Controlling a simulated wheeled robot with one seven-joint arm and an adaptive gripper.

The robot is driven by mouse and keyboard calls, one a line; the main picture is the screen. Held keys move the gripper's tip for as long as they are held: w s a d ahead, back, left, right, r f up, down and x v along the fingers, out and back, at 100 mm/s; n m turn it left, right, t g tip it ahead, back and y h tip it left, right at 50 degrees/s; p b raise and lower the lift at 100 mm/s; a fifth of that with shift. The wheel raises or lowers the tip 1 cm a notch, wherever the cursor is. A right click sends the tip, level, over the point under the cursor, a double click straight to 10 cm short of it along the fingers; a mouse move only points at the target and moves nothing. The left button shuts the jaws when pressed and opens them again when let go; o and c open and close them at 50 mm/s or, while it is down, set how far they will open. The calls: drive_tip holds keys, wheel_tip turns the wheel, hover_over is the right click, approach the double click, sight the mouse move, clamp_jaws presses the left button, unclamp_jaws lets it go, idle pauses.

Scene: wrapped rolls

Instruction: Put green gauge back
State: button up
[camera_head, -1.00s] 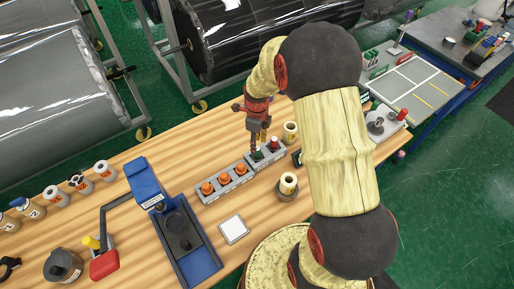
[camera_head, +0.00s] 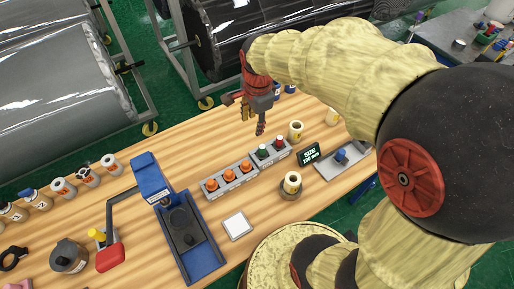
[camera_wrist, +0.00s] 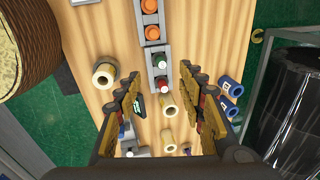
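The green gauge (camera_head: 263,152) sits in the grey rack (camera_head: 257,162), left of the red-topped gauge (camera_head: 279,143). Several orange-topped gauges (camera_head: 229,176) stand to its left in the same row. My gripper (camera_head: 260,132) is above the green gauge and apart from it. In the wrist view, my gripper (camera_wrist: 160,75) has its fingers wide apart with nothing held between them. The green gauge (camera_wrist: 152,61) shows beyond the fingertips, with the red-topped gauge (camera_wrist: 160,82) beside it.
A small display (camera_head: 309,154) reads SIZE and 100 mm. A cream roll (camera_head: 292,182) stands on a round holder in front, and another roll (camera_head: 296,130) stands behind. A blue fixture (camera_head: 190,235) and a white square pad (camera_head: 236,226) are at left.

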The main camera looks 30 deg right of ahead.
drive_tip(key=s+a+r+n+t, duration=0.1)
drive_tip(key=s+a+r+n, duration=0.3)
drive_tip(key=s+n, duration=0.3)
drive_tip(key=s+a+r+n+t, duration=0.2)
drive_tip(key=s+a+r+n, duration=0.2)
drive_tip(key=s+n, duration=0.4)
drive_tip(key=shift+r+n, duration=0.85)
drive_tip(key=shift+n, duration=0.75)
drive_tip(key=shift+s, duration=0.1)
